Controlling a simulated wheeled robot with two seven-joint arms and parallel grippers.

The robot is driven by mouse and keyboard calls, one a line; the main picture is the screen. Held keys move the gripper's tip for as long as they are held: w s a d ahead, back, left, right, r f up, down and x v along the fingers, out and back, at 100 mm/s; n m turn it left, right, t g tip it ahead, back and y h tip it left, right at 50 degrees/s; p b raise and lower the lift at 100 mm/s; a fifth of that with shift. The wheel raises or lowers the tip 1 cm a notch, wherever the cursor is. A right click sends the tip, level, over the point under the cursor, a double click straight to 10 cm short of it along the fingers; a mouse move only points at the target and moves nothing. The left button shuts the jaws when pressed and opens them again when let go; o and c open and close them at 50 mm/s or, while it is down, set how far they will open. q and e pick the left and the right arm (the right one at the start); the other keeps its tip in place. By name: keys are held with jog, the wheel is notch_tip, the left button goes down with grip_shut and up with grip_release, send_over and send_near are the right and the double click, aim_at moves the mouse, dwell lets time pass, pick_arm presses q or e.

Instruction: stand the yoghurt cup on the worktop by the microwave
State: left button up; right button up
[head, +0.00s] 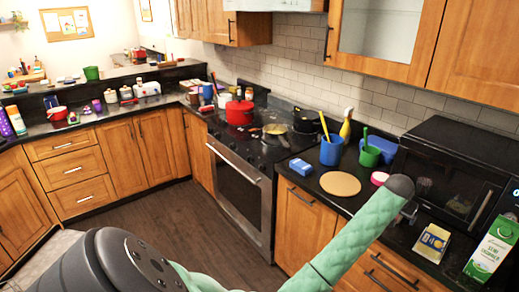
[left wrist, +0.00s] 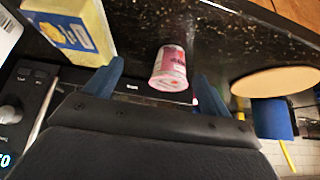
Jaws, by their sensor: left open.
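The pink and white yoghurt cup (left wrist: 170,66) stands upright on the dark worktop (left wrist: 225,35) in the left wrist view, where the picture is upside down. My left gripper (left wrist: 155,88) is open, its two blue fingers apart, one on each side of the cup in the picture. I cannot tell whether they touch it. In the head view my left gripper (head: 408,212) is mostly hidden behind its arm, and I cannot make out the cup there. The black microwave (head: 450,180) stands at the right; its control panel (left wrist: 28,100) shows in the wrist view. My right gripper is not in view.
A yellow box (head: 432,242) and a green-white carton (head: 493,248) stand in front of the microwave. The stove (head: 250,150) is further left.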

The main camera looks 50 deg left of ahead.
pick_arm(q)
jog(key=s+d+f+m+t, duration=0.1)
jog(key=s+d+f+t, duration=0.3)
jog(key=s+f, duration=0.6)
jog(key=s+f+g, duration=0.1)
jog(key=s+f, duration=0.5)
jog(key=f, duration=0.7)
jog(key=s+f+g, duration=0.2)
jog(key=s+f, duration=0.5)
jog(key=f, duration=0.6)
jog(key=s+f+g, duration=0.1)
jog(key=s+f, duration=0.5)
jog(key=f, duration=0.7)
jog(key=s+f+g, duration=0.1)
jog(key=s+f, duration=0.7)
jog(key=s, duration=0.4)
jog(key=s+a+f+g, duration=0.1)
jog(key=s+f, duration=0.7)
jog(key=s, duration=0.5)
jog(key=s+a+f+m+g, duration=0.1)
jog(key=s+f+g, duration=0.1)
jog(key=s+f, duration=0.6)
jog(key=s, duration=0.4)
jog(key=shift+s+f, duration=0.25)
jog(key=shift+f, duration=0.1)
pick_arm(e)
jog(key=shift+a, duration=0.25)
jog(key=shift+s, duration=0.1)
